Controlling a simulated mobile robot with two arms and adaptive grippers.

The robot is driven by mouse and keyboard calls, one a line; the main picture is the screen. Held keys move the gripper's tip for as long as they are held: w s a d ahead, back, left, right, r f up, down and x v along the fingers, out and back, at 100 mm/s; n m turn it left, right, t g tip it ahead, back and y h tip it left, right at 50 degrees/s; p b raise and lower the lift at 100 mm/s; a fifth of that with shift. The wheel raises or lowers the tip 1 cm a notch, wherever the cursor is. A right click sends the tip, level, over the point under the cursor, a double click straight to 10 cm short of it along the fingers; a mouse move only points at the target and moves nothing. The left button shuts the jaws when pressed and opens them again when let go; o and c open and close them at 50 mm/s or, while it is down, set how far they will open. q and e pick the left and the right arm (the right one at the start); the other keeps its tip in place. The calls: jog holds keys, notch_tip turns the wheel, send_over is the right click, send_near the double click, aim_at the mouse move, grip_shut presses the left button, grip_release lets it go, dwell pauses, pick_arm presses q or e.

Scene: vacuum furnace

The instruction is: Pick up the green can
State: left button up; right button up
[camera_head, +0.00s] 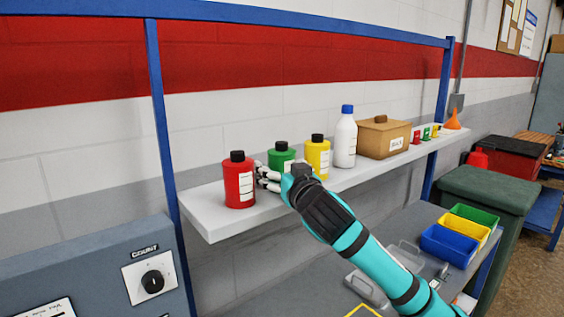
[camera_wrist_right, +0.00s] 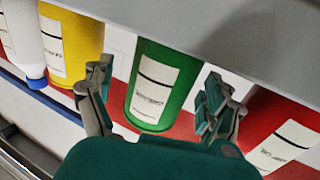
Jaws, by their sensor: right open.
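The green can (camera_head: 281,156) has a black cap and stands on the white shelf (camera_head: 225,222), between a red can (camera_head: 239,183) and a yellow can (camera_head: 318,157). My right gripper (camera_head: 270,178) is in front of it and hides its lower part. In the right wrist view, which is upside down, the green can (camera_wrist_right: 160,84) with its white label shows between the two spread fingers of my right gripper (camera_wrist_right: 157,105). The gripper is open, with one finger toward each side of the can. I cannot tell whether either finger touches it. My left gripper is not in view.
The red can (camera_wrist_right: 282,135) and yellow can (camera_wrist_right: 70,45) stand close beside the fingers. Right along the shelf are a white bottle (camera_head: 345,140), a cardboard box (camera_head: 383,138) and small items. A blue post (camera_head: 165,125) rises at the left. Bins (camera_head: 450,243) sit lower right.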

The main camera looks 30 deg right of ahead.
jog(key=shift+w+f, duration=0.1)
jog(key=shift+w, duration=0.3)
jog(key=shift+s, duration=0.15)
jog(key=c, duration=1.5)
jog(key=shift+c, duration=0.2)
jog(key=shift+r, duration=0.2)
